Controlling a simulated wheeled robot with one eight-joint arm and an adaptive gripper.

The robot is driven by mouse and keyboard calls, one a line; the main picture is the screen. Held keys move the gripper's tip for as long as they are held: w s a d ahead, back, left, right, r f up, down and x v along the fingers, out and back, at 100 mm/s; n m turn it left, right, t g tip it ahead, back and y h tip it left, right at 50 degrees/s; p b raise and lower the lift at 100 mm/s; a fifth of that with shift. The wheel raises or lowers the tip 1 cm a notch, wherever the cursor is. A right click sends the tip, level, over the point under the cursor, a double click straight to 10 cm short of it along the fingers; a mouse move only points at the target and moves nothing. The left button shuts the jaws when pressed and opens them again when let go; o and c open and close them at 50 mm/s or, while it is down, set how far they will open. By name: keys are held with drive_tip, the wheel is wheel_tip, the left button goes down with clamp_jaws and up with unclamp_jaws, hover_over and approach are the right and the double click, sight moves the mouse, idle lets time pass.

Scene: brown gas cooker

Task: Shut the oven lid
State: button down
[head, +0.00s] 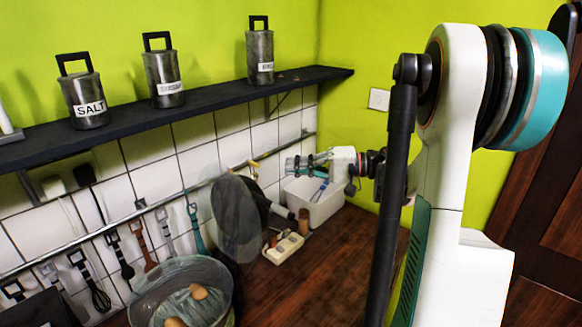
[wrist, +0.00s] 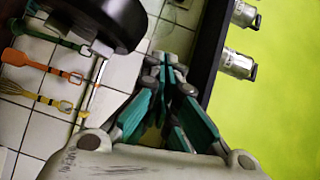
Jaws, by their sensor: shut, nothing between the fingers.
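The oven and its lid cannot be made out in either view. My gripper (head: 291,165) is in the middle of the head view, pointing left in front of the tiled wall, above a white bin. In the wrist view its teal and grey fingers (wrist: 165,66) are together with nothing held between them.
A black shelf (head: 200,100) with metal canisters runs along the wall above a utensil rail (head: 100,232). A round glass lid (head: 238,218), a glass bowl (head: 180,290) and a white bin (head: 318,203) are near the wooden counter (head: 330,260). A dark round object (wrist: 85,22) is close in the wrist view.

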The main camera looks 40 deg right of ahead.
drive_tip(key=x, duration=0.3)
drive_tip(key=s+a+x, duration=0.1)
drive_tip(key=x, duration=0.5)
drive_tip(key=shift+s+a+f+p, duration=0.15)
drive_tip(key=shift+a+p, duration=0.25)
drive_tip(key=shift+a, duration=0.05)
drive_tip(key=shift+a+f, duration=0.1)
drive_tip(key=shift+a, duration=0.4)
